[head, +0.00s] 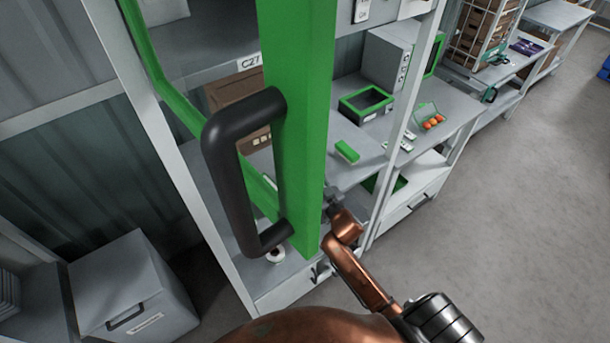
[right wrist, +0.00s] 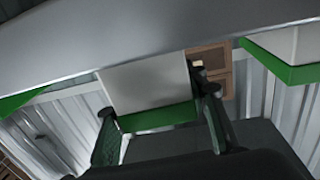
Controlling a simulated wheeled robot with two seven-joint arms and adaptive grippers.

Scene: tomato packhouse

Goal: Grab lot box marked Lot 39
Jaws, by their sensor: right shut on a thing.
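My right gripper (right wrist: 154,96) shows in the right wrist view with its two dark fingers apart, one on each side of a pale block-like thing with a green lower edge (right wrist: 145,82). It is shut on this thing. No writing on it can be read. In the head view, my right arm reaches behind a green door frame (head: 305,130), which hides the fingers and what they hold. A brown box (head: 238,88) sits on the cabinet shelf under a C27 label; it is partly hidden by the door frame. No Lot 39 marking is readable. My left gripper is not in view.
A black door handle (head: 225,180) stands out close in front. A grey lidded box (head: 135,290) is at lower left. A bench (head: 440,135) with a grey machine and orange-red tomatoes stands beyond the cabinet. The floor (head: 510,220) at right is clear.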

